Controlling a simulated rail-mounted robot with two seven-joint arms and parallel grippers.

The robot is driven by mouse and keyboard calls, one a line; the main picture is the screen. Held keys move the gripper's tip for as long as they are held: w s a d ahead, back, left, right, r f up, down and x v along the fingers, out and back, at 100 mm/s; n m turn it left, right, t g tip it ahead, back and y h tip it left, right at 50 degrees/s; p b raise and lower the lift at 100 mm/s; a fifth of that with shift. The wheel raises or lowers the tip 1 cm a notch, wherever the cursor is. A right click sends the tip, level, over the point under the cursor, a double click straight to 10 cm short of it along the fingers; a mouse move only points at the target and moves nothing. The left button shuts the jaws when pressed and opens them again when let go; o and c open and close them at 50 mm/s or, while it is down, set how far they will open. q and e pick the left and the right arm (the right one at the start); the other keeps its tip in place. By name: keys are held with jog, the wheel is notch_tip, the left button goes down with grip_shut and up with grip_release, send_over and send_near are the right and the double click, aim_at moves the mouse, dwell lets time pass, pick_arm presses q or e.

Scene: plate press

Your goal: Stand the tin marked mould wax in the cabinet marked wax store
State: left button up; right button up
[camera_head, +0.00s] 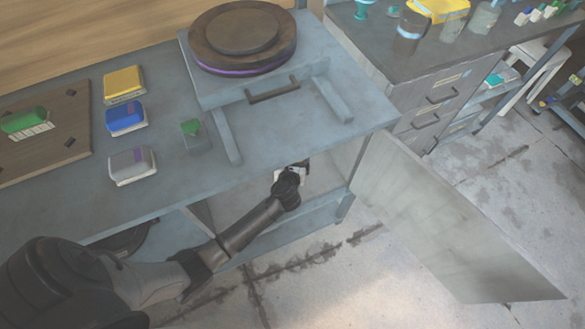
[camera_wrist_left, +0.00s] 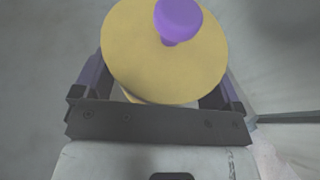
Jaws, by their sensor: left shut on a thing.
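A tin with a round yellow lid (camera_wrist_left: 150,62) and a purple knob (camera_wrist_left: 178,18) sits between the fingers of my left gripper (camera_wrist_left: 160,85) in the left wrist view. The gripper is shut on it. No marking on the tin can be read. In the head view my left arm reaches to the opening of a cabinet (camera_head: 338,160) under the bench, with my left gripper (camera_head: 297,168) at the opening, beneath the worktop edge. The tin is mostly hidden there. The cabinet door (camera_head: 450,225) stands wide open to the right. No cabinet marking is readable. My right gripper is out of view.
On the bench top (camera_head: 200,175) stand a press with a round plate (camera_head: 243,35), yellow (camera_head: 124,84), blue (camera_head: 126,119) and grey (camera_head: 132,165) blocks, and a small green-topped item (camera_head: 191,131). A drawer unit (camera_head: 432,100) stands behind the door.

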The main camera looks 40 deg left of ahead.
pick_arm(q)
jog(key=shift+f+b, duration=1.7)
jog(key=shift+f, duration=0.4)
jog(key=shift+r, duration=0.1)
jog(key=shift+a, duration=0.1)
jog(key=o, duration=0.7)
jog(key=shift+o, duration=0.2)
